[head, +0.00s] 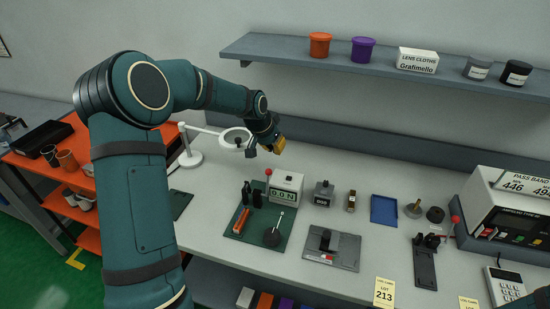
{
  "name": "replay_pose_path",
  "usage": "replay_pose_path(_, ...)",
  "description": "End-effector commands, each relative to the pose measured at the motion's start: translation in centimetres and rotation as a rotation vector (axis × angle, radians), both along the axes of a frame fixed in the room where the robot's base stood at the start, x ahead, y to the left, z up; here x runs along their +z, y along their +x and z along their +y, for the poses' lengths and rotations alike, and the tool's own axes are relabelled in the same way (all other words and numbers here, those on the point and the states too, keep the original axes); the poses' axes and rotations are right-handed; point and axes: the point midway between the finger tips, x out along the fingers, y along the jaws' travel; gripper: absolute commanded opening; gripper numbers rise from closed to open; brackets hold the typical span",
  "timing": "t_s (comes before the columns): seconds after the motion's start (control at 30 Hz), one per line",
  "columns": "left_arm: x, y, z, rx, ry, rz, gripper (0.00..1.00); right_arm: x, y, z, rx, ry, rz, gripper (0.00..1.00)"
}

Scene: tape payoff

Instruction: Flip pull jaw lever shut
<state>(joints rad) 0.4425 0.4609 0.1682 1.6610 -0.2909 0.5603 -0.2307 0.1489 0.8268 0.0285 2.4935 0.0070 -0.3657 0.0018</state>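My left gripper (266,147) hangs in the air above the back of the bench, near the magnifier ring. Its dark fingers are small and partly turned away, with a yellow-orange piece at the right side; I cannot tell whether they are open. Below is a pale box with a number display (287,186) and a red-ball lever (268,172) that stands up at its left. A black round base with a thin lever (279,222) is on the green mat (240,222). A dark clamp fixture (425,263) stands at right. Which lever belongs to the pull jaw is unclear. My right gripper is not visible.
A white-armed magnifier (191,157) stands behind my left forearm. A grey plate fixture (332,247), blue tray (384,210) and pass-band instrument (503,220) stand on the bench. A shelf (290,50) with jars overhangs the back. Bare bench shows between the items.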

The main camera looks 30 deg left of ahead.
Motion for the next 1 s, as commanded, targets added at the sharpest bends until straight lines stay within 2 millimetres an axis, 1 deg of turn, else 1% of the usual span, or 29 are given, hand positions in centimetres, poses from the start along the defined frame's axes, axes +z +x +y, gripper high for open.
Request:
replay_pose_path(0.17, -2.5, 1.1, -0.3, -0.001, -0.002, 0.004, 0.00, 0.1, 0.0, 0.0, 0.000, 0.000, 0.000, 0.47)
replay_pose_path(0.3, -4.9, 2.2, -0.7, -0.002, -0.002, 0.004, 0.00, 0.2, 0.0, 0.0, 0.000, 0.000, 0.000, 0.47)
replay_pose_path(0.57, -8.6, 3.9, -1.0, -0.001, -0.001, 0.003, 0.00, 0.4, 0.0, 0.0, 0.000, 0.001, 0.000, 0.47)
replay_pose_path(0.8, -7.8, 1.3, -0.7, 0.001, 0.000, 0.001, 0.00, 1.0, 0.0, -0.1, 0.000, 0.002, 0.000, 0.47)
replay_pose_path(1.0, -7.6, 0.1, -0.6, 0.001, 0.000, 0.000, 0.00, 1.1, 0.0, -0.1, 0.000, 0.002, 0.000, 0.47)
